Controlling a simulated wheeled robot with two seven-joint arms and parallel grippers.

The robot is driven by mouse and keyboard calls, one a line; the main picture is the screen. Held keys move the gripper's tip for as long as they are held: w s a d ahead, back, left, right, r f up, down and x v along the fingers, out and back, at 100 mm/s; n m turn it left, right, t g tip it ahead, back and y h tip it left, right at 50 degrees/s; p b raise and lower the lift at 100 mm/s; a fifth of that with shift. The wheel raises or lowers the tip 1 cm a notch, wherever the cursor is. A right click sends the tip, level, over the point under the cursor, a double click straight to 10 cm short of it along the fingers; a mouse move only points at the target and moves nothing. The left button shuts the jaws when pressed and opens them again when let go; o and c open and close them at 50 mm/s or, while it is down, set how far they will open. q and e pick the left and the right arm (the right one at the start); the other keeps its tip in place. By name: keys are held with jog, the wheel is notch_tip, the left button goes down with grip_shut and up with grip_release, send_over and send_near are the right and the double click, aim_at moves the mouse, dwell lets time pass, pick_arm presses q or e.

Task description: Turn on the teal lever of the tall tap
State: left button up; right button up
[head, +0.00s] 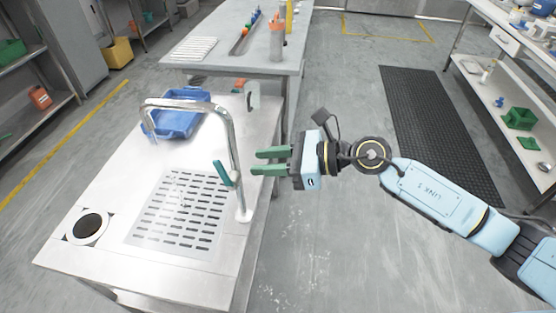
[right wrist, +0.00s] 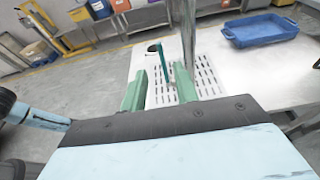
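The tall tap (head: 233,150) is a silver pipe that rises from the right edge of the metal counter and bends left over a slotted drain. Its teal lever (head: 221,173) sits on the left side of the pipe and is tilted. My right gripper (head: 256,161) has green fingers, open, pointing left towards the tap, just right of the pipe in the head view. Nothing is held. My left gripper is not in view.
The slotted drain (head: 181,212) and a round black-and-white hole (head: 87,227) lie in the counter. A blue tray (head: 178,118) stands behind the tap. A grey table (head: 240,52) with bottles is farther back.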

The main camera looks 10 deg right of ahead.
jog(key=shift+v, duration=1.25)
